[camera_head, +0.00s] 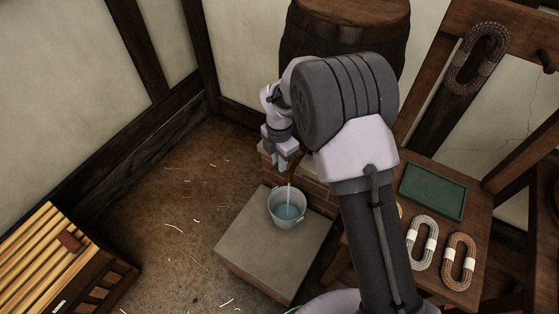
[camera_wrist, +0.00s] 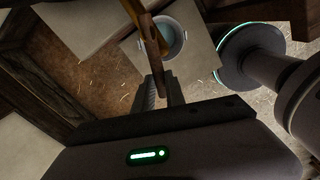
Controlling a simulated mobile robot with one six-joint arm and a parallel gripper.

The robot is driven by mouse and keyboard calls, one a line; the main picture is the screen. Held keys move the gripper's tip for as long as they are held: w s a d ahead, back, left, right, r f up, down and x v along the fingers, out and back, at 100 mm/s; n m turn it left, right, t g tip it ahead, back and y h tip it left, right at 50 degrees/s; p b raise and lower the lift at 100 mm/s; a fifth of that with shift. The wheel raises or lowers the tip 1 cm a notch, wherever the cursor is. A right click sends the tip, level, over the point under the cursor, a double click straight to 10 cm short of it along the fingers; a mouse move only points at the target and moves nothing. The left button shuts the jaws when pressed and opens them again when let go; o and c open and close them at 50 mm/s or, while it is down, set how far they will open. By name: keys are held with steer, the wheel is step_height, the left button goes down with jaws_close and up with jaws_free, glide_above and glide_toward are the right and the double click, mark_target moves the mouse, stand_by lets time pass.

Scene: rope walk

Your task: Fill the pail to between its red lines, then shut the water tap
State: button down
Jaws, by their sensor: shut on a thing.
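A light metal pail (camera_head: 287,221) stands upright on a grey slab, with bluish water (camera_head: 289,211) inside. A thin stream (camera_head: 289,192) falls into it from the brown tap (camera_head: 295,163) on the barrel, which my arm partly hides. The pail also shows in the wrist view (camera_wrist: 181,38), partly behind the tap (camera_wrist: 143,18). I cannot make out the red lines or the exact water level. My gripper (camera_wrist: 162,88) is shut on the tap's handle (camera_wrist: 163,77), above the pail. In the head view my gripper (camera_head: 281,160) is small and partly covered.
A dark wooden barrel (camera_head: 345,30) stands behind my arm. The grey slab (camera_head: 258,250) has bare room in front of the pail. At right a wooden bench holds a green tray (camera_head: 433,192) and rope coils (camera_head: 421,243). A slatted wooden crate (camera_head: 60,262) is at lower left.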

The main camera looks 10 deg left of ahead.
stand_by(0.3)
steer(key=m+p, duration=0.1)
steer(key=w+a+m+p, duration=0.1)
steer(key=m, duration=0.1)
steer(key=w+m+p, duration=0.1)
steer(key=m, duration=0.1)
steer(key=shift+w+a, duration=0.15)
steer(key=shift+a, duration=0.2)
steer(key=c, duration=1.4)
jaws_free()
